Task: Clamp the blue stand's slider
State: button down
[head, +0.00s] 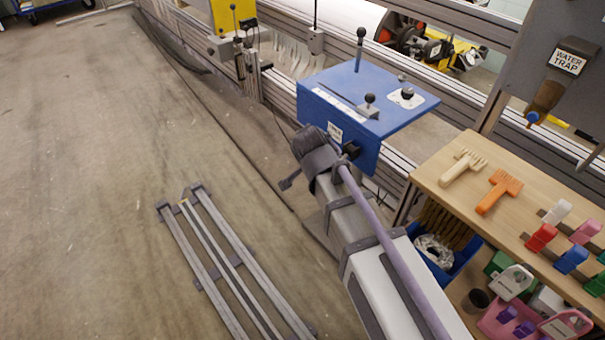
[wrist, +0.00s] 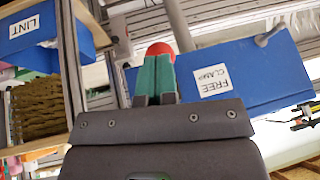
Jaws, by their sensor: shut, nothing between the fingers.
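The blue stand (head: 345,88) is mounted on the rail frame. On its top a grey slider (head: 368,107) with a black knob sits at a slot. The stand's blue side (wrist: 240,75) fills the upper right of the wrist view and bears a FREE CLAMP label (wrist: 211,82). A grey lever (wrist: 270,38) sticks out at that side's upper edge. My gripper (wrist: 155,60) has teal fingers, shut together and empty. In the head view my wrist hides part of the stand's front.
A wooden shelf (head: 450,190) with combs and coloured clips stands to the right. A blue LINT bin (wrist: 45,30) shows in the wrist view. A grey rail frame (head: 215,255) lies on the floor at left. A yellow stand (head: 222,18) is farther back.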

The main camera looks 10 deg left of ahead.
jog(key=shift+d+f+b, duration=0.15)
jog(key=shift+f+b, duration=0.5)
jog(key=shift+f, duration=0.15)
jog(key=s+a+f+p+v, duration=0.1)
jog(key=s+p+v, duration=0.1)
jog(key=p+v, duration=0.8)
jog(key=v, duration=0.3)
jog(key=shift+s+a, duration=0.2)
jog(key=shift+a, duration=0.15)
jog(key=shift+r, duration=0.1)
